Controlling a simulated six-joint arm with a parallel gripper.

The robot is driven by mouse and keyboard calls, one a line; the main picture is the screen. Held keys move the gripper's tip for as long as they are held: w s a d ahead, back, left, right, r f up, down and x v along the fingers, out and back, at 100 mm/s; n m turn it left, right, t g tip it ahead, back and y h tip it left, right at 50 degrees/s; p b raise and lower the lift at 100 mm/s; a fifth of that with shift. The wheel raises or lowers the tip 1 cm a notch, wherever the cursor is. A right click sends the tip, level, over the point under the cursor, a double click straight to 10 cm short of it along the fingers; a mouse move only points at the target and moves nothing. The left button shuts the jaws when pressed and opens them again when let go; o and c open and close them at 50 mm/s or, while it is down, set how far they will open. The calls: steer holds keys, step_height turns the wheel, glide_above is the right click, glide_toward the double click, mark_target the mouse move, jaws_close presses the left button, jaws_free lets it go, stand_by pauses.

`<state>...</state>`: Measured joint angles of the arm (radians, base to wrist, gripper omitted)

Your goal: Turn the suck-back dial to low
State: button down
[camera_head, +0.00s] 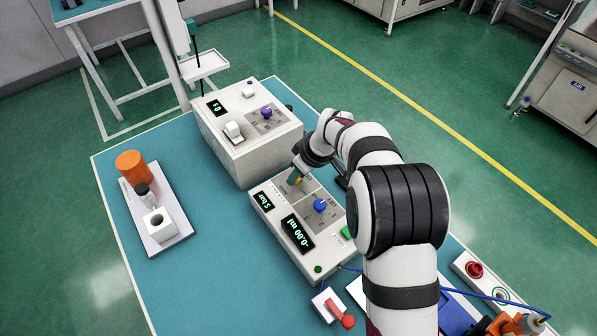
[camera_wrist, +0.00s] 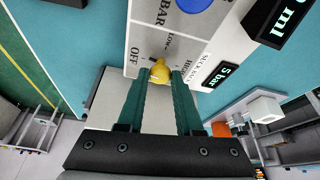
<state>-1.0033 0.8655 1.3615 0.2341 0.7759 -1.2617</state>
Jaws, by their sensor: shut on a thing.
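The suck-back dial is a small yellow knob (camera_wrist: 160,72) on the light-coloured face of the dispenser box (camera_head: 279,213). In the wrist view my gripper (camera_wrist: 159,79) has its two green fingers on either side of the knob, shut on it. Printed words OFF and LOW lie just beyond the knob, with SUCK BACK to the right. A small dark mark shows at the knob's far edge near these words; I cannot tell exactly which setting it points to. In the head view only a bit of yellow shows at my gripper (camera_head: 297,178).
A blue dial (camera_head: 320,205) sits close beside the yellow one on the same panel, along with lit displays (camera_head: 298,233). A taller box with a purple knob (camera_head: 267,112) stands behind. A tray (camera_head: 165,240) with an orange cylinder (camera_head: 133,167) stands left; the teal mat between is clear.

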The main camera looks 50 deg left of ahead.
steer(key=m, duration=0.1)
steer(key=m+t, duration=0.1)
steer(key=m, duration=0.2)
steer(key=shift+s+t, duration=0.25)
steer(key=shift+t, duration=0.15)
steer(key=m+t, duration=0.1)
steer(key=m, duration=0.3)
steer(key=shift+s+a, duration=0.1)
steer(key=m, duration=0.2)
steer(key=m+t+h, duration=0.1)
steer(key=m, duration=0.1)
steer(key=shift+s+a+t+h, duration=0.1)
steer(key=shift+a+t+h, duration=0.05)
steer(key=shift+t+h, duration=0.15)
steer(key=shift+m+t+h, duration=0.3)
steer(key=shift+m+h, duration=0.2)
steer(key=shift+m, duration=1.1)
steer(key=c, duration=0.6)
jaws_free()
